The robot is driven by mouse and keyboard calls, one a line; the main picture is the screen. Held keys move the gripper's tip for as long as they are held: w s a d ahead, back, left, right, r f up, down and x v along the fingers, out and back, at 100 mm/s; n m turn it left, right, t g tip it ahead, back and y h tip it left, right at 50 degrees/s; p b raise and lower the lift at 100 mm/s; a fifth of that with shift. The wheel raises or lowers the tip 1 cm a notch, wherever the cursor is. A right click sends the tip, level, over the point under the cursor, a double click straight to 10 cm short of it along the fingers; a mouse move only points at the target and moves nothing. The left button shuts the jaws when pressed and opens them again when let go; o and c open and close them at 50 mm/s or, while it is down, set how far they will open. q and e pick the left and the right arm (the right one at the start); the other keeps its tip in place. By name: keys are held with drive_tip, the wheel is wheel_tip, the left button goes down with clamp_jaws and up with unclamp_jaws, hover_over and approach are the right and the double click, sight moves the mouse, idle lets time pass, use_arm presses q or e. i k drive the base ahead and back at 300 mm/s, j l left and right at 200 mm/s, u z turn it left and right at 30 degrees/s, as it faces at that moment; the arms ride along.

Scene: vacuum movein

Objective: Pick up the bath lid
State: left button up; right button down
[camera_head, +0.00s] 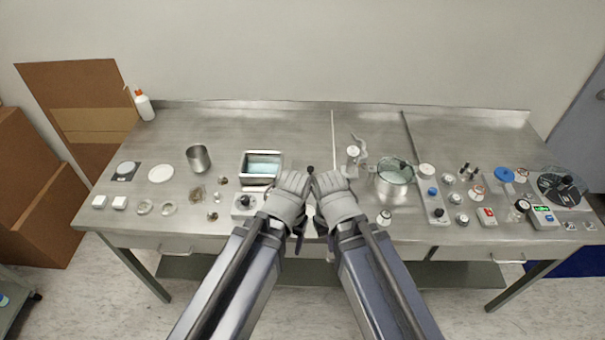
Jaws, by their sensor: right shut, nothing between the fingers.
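A rectangular metal bath (262,165) with pale blue liquid inside stands open on the steel bench, left of centre. A small black knob (310,170) shows in the gap between my two grippers. It may belong to the bath lid, but my grippers hide most of what lies below it. My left gripper (293,184) is just right of the bath's front corner, and its fingers are hidden. My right gripper (330,185) is close beside it on the right, shut and empty.
A control box with a dial (244,203) sits in front of the bath. Several small dishes and instruments line both sides. The back of the bench (265,120) is clear.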

sight(311, 168)
drive_tip(key=i+z, duration=0.1)
drive_tip(key=z, duration=0.25)
drive_tip(key=i+z, duration=0.1)
drive_tip(key=z, duration=0.25)
drive_tip(key=i+j+z, duration=0.1)
drive_tip(key=z, duration=0.25)
